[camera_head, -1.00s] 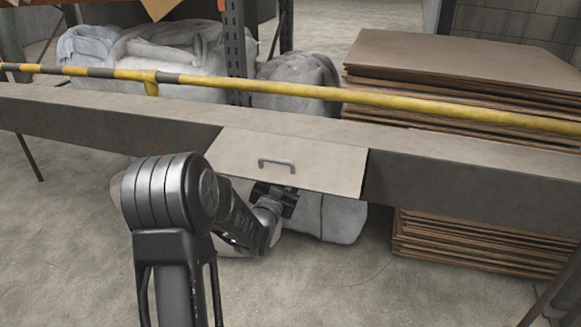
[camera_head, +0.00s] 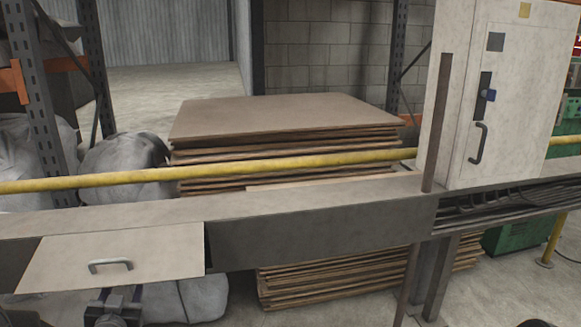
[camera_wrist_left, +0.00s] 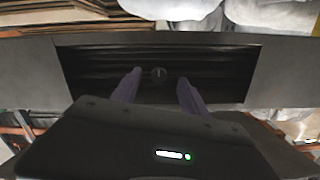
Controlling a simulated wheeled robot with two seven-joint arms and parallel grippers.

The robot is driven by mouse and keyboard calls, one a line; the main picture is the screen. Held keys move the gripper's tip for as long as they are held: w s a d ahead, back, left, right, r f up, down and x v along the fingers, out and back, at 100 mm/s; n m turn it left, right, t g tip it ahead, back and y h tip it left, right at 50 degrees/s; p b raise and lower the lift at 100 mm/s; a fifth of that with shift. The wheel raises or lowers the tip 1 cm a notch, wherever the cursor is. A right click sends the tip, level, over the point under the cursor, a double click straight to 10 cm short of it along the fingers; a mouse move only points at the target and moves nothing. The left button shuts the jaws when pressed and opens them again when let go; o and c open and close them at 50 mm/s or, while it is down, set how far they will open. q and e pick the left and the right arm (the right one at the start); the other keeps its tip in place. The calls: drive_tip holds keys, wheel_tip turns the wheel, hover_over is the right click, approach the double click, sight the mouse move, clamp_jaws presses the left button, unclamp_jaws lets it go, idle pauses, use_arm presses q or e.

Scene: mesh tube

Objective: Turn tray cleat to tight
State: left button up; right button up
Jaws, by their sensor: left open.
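A long grey tray (camera_head: 320,225) crosses the head view, with a pale lid (camera_head: 160,252) carrying a grey handle (camera_head: 111,265) at its left. My left gripper (camera_head: 112,297) is just below the lid's lower edge, partly cut off by the frame. In the left wrist view, my open left gripper (camera_wrist_left: 160,90) points at a dark recess in the tray (camera_wrist_left: 285,75). A small round dark fitting (camera_wrist_left: 158,73) with a light mark shows between its fingers, apart from both. It may be the cleat; its setting is too small to read. My right gripper is not in view.
A yellow rail (camera_head: 110,178) runs behind the tray. Stacked brown sheets (camera_head: 290,115) and grey sacks (camera_head: 125,152) stand beyond it. A pale cabinet (camera_head: 515,110) with a handle stands at right, above cables (camera_head: 510,200).

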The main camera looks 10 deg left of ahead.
use_arm(q)
drive_tip(key=s+d+f+n+g+h, duration=0.1)
drive_tip(key=s+d+f+g+h, duration=0.2)
drive_tip(key=d+f, duration=0.6)
drive_tip(key=s+d+f+n+g+h, duration=0.15)
drive_tip(key=d+f+g, duration=0.35)
drive_tip(key=f, duration=0.8)
drive_tip(key=s+d+f+m+g+h, duration=0.1)
drive_tip(key=s+d+f+g+h, duration=0.1)
drive_tip(key=s+d+f, duration=0.45)
drive_tip(key=s+d+f+g+h, duration=0.2)
drive_tip(key=s+d+f+g, duration=0.1)
drive_tip(key=s+d, duration=0.65)
drive_tip(key=s+d+f+m+g+h, duration=0.1)
drive_tip(key=s+d+f+g, duration=0.1)
drive_tip(key=s+d+f, duration=0.45)
wheel_tip(320, 180, up, 34)
drive_tip(key=s+d+p, duration=0.2)
drive_tip(key=d+p, duration=0.1)
drive_tip(key=p, duration=2.9)
drive_tip(key=shift+r+g+h, duration=0.15)
drive_tip(key=shift+g+h, duration=0.15)
drive_tip(key=shift+h, duration=0.05)
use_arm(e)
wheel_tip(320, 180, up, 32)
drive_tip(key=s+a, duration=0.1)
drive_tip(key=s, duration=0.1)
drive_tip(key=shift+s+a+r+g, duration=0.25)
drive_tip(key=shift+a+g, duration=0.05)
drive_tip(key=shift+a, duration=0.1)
